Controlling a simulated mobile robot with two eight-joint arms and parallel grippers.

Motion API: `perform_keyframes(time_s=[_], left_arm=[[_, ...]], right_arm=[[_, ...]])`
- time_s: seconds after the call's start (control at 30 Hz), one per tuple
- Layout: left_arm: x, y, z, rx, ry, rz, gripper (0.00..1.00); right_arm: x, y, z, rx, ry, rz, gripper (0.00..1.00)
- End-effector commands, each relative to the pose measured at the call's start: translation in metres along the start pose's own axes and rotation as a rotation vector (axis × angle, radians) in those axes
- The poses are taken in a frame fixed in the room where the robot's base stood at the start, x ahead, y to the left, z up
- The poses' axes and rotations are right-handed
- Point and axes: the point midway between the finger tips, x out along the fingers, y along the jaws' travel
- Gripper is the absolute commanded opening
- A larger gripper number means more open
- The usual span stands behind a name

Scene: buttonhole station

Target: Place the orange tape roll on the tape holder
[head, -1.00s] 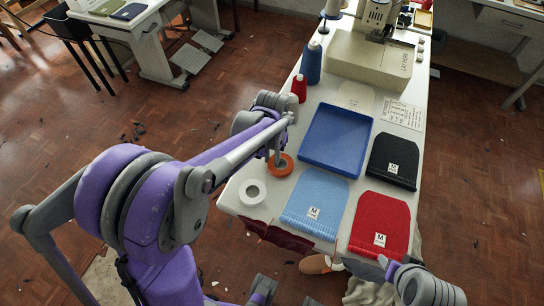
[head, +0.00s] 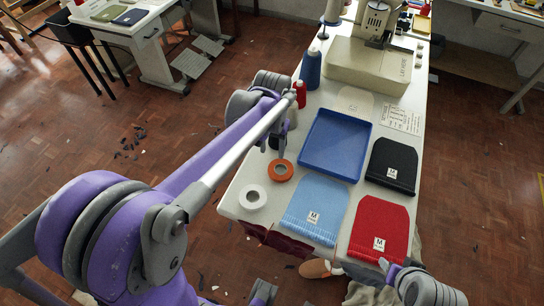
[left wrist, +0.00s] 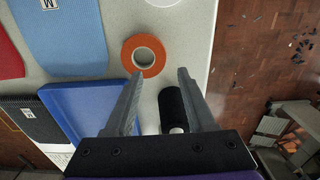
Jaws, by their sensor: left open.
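The orange tape roll (head: 271,172) lies flat near the left edge of the white table, beside the blue tray. It also shows in the left wrist view (left wrist: 127,56), just beyond my fingertips and not held. My left gripper (left wrist: 160,76) is open and empty, above the table; in the head view its fingers are mostly hidden by my arm. A black cylinder (left wrist: 171,103) shows beyond and between its fingers. My right gripper (head: 388,268) is at the lower right, near the red knit piece; its jaw opening is unclear. I cannot make out the tape holder.
A white roll (head: 243,198) lies left of the light blue knit piece (head: 316,205). The blue tray (head: 335,145), black piece (head: 392,160) and red piece (head: 378,225) cover much of the table. Thread cones (head: 310,68) and a sewing machine (head: 365,70) stand at the back.

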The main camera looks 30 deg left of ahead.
Motion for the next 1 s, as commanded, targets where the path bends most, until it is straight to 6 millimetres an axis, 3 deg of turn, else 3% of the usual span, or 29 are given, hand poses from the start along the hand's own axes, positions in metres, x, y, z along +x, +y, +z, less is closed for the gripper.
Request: perform_keyframes(time_s=[0.2, 0.4, 0.57, 0.8, 1.0], left_arm=[[-0.036, 0.000, 0.000, 0.000, 0.000, 0.000, 0.55], [-0.046, 0.002, 0.011, 0.006, 0.023, 0.000, 0.55], [-0.044, 0.010, 0.053, 0.027, 0.127, 0.001, 0.55], [-0.016, 0.021, 0.129, 0.068, 0.332, 0.011, 0.55], [0.006, 0.024, 0.162, 0.086, 0.435, 0.019, 0.55]], right_arm=[[-0.003, 0.000, -0.003, 0.000, 0.002, 0.000, 0.50], [-0.004, 0.000, -0.003, 0.000, 0.002, 0.000, 0.50], [-0.004, 0.000, -0.003, 0.000, 0.002, 0.000, 0.50], [-0.004, 0.000, -0.003, 0.000, 0.002, 0.000, 0.50], [-0.004, 0.000, -0.003, 0.000, 0.002, 0.000, 0.50]])
